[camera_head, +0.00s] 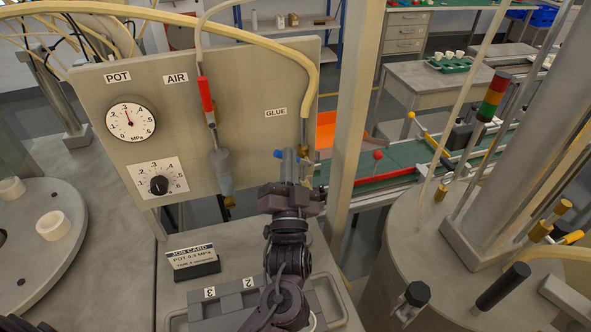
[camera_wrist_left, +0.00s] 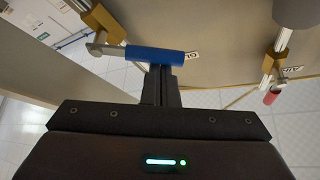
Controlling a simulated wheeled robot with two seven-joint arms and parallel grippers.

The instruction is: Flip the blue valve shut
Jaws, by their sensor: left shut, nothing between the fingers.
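The blue valve handle (camera_head: 279,154) shows beside the brass glue valve, below the GLUE label on the beige panel. In the left wrist view the blue handle (camera_wrist_left: 155,55) lies crosswise, running right from the brass valve body (camera_wrist_left: 102,22). My left gripper (camera_head: 291,157) is in front of the panel at the handle. Its fingers (camera_wrist_left: 160,80) are shut and empty, their tips right at the blue sleeve; I cannot tell whether they touch. The fingers hide part of the valve in the head view. My right gripper is not in view.
The panel (camera_head: 248,150) carries a pressure gauge (camera_head: 130,118), a black knob (camera_head: 159,185) and an air line with a red sleeve (camera_head: 206,93). A red-handled valve (camera_wrist_left: 271,97) shows in the wrist view. A metal post (camera_head: 350,120) stands close right of the gripper.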

